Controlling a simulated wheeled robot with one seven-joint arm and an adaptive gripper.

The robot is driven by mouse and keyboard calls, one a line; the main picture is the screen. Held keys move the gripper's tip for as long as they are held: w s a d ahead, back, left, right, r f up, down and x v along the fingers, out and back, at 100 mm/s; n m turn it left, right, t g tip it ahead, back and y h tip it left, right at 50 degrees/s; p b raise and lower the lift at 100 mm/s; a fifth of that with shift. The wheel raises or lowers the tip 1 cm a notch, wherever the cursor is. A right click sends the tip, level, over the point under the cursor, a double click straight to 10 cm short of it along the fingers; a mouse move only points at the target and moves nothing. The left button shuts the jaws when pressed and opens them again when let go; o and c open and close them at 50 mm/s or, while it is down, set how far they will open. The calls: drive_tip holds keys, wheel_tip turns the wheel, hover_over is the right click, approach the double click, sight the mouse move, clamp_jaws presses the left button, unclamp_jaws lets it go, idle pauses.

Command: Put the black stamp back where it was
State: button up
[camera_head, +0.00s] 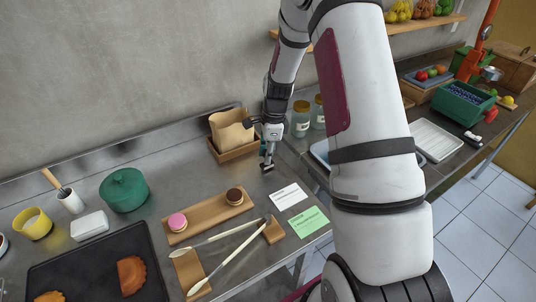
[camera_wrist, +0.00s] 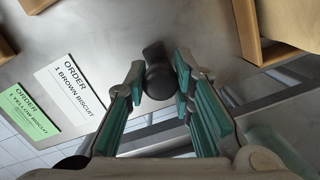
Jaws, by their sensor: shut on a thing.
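The black stamp (camera_wrist: 158,78) is between the teal-padded fingers of my gripper (camera_wrist: 155,92) in the wrist view, its dark rounded handle showing. In the head view my gripper (camera_head: 267,158) is over the steel counter, right of the board with biscuits and in front of the wooden tray with the paper bag. The stamp shows there only as a small dark shape (camera_head: 267,168) at the fingertips. I cannot tell whether its base touches the counter.
A wooden board (camera_head: 208,215) holds a pink and a brown biscuit. A white order card (camera_head: 288,196) and a green one (camera_head: 308,222) lie nearby. A wooden tray (camera_head: 236,150) with a paper bag and glass jars (camera_head: 301,120) stand behind. Bare counter lies around my gripper.

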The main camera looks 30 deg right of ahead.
drive_tip(key=shift+f, duration=0.3)
drive_tip(key=shift+f, duration=0.15)
drive_tip(key=o, duration=0.9)
